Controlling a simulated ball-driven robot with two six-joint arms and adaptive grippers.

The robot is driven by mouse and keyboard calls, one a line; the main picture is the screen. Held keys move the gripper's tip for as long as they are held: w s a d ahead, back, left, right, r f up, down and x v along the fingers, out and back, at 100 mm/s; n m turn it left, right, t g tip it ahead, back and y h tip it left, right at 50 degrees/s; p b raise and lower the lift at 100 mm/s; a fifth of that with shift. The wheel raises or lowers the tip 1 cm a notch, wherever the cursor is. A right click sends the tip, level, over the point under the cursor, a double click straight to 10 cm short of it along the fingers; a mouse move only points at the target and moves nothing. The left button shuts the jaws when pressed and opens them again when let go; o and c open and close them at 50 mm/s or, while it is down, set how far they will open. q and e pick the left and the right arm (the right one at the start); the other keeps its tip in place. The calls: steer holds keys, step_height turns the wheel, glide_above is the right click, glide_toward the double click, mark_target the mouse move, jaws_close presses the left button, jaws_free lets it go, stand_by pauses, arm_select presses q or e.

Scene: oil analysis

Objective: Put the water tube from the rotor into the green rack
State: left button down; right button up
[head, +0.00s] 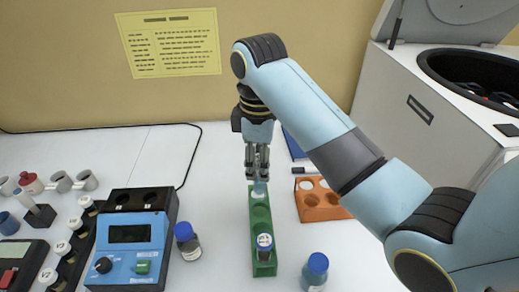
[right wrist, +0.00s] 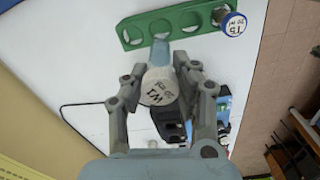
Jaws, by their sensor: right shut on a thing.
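My right gripper (head: 258,165) is shut on the water tube (head: 260,187), which it holds upright over the far end of the green rack (head: 260,212). In the right wrist view the tube's white cap (right wrist: 158,88), with dark lettering, sits between the fingers, and its pale blue body points at the rack (right wrist: 160,22). I cannot tell whether the tip has entered a hole. Another tube with a blue-rimmed white cap (head: 265,241) stands near the rack's near end. The rotor (head: 497,97) shows partly inside the open centrifuge. My left gripper is not in view.
The white centrifuge (head: 420,130) stands at the right, lid raised. An orange rack (head: 318,208) lies right of the green one. Blue-capped bottles (head: 187,242) (head: 316,270) flank the green rack's near part. A blue device (head: 130,250) and a dark vial rack stand at the left.

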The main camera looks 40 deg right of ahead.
mark_target(259, 197)
steer(key=shift+f, duration=0.5)
step_height(259, 197, down, 8)
steer(key=shift+f, duration=0.1)
steer(key=shift+f+b, duration=0.4)
steer(key=shift+f, duration=0.25)
steer(key=o, duration=1)
steer(key=shift+o, duration=0.2)
step_height(259, 197, up, 12)
